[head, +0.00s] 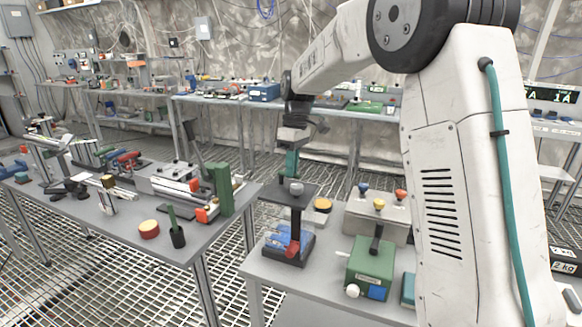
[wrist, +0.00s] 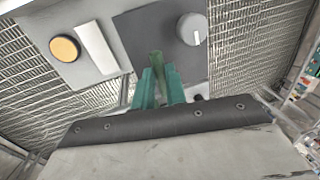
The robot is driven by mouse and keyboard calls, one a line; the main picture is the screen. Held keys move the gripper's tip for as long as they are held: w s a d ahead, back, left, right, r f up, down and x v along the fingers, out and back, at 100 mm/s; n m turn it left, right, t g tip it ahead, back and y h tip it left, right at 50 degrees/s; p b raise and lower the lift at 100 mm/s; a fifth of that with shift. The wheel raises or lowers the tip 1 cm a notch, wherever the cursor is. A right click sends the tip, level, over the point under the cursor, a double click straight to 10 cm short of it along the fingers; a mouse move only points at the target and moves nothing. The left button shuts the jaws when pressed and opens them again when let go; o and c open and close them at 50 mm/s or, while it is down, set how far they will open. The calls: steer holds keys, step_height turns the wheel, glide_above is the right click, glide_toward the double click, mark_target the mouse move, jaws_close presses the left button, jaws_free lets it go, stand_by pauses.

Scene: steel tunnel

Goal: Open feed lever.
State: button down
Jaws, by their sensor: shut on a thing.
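My gripper (head: 291,162) points down over the dark press-like device (head: 297,222) on the near right table. In the wrist view its two teal fingers (wrist: 160,84) are closed around a slim green lever handle (wrist: 157,60) at the edge of the device's dark top plate (wrist: 140,25). A grey round knob (wrist: 192,28) sits on that plate and also shows in the head view (head: 296,188). The device has a red part (head: 292,248) and blue parts (head: 275,243) low at its base. The lever's lower end is hidden by the fingers.
A yellow round button (head: 322,205) and a grey box with coloured knobs (head: 376,215) stand right of the device. A green box (head: 371,262) stands in front of that box. The left table (head: 110,235) carries many tools. A gap separates the two tables.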

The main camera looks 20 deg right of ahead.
stand_by(0.4)
steer(key=c, duration=1.4)
jaws_free()
steer(key=shift+c, duration=0.2)
steer(key=shift+r, duration=0.1)
step_height(320, 180, up, 8)
steer(key=w+d, duration=0.1)
steer(key=shift+f, duration=0.2)
steer(key=shift+w+d, duration=0.1)
